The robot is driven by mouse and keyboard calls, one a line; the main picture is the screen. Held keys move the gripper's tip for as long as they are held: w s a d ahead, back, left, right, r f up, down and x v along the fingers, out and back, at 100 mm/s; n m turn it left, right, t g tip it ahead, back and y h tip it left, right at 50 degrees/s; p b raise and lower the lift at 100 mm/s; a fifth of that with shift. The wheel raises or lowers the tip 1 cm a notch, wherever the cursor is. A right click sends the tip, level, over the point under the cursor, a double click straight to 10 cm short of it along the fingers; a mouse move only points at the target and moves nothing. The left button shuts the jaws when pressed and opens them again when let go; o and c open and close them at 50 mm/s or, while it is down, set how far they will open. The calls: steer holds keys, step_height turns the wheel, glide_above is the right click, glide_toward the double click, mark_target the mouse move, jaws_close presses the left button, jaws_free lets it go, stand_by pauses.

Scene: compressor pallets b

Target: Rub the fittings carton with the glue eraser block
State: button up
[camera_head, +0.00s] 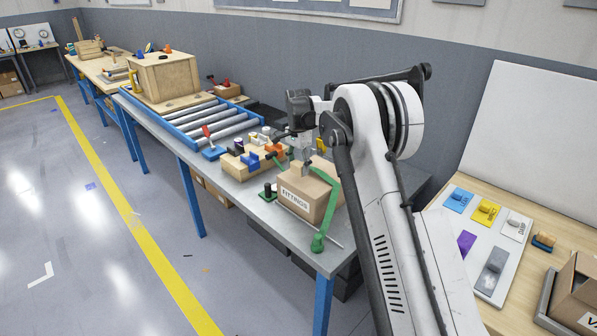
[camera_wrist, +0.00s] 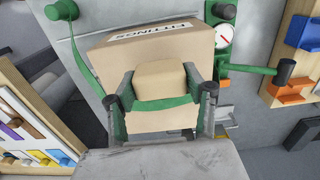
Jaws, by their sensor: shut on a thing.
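The fittings carton (camera_head: 303,197) is a brown box with a white FITTINGS label, standing on the grey workbench. In the wrist view the carton (camera_wrist: 185,47) lies directly behind my gripper, its label at the top. My gripper (camera_wrist: 161,97) has green fingers shut on the glue eraser block (camera_wrist: 160,75), a tan block with rounded corners. The block is over the carton's surface; I cannot tell whether they touch. In the head view my gripper (camera_head: 303,164) is at the carton's top, small and partly hidden by my arm.
A wooden tray of coloured parts (camera_head: 243,163) sits behind left, then a roller conveyor (camera_head: 205,122). A side table holds a white board with coloured blocks (camera_head: 487,235) and an open carton (camera_head: 580,295).

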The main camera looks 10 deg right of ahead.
steer(key=shift+d+r+p, duration=0.1)
steer(key=shift+r+p, duration=0.6)
steer(key=shift+r, duration=1.7)
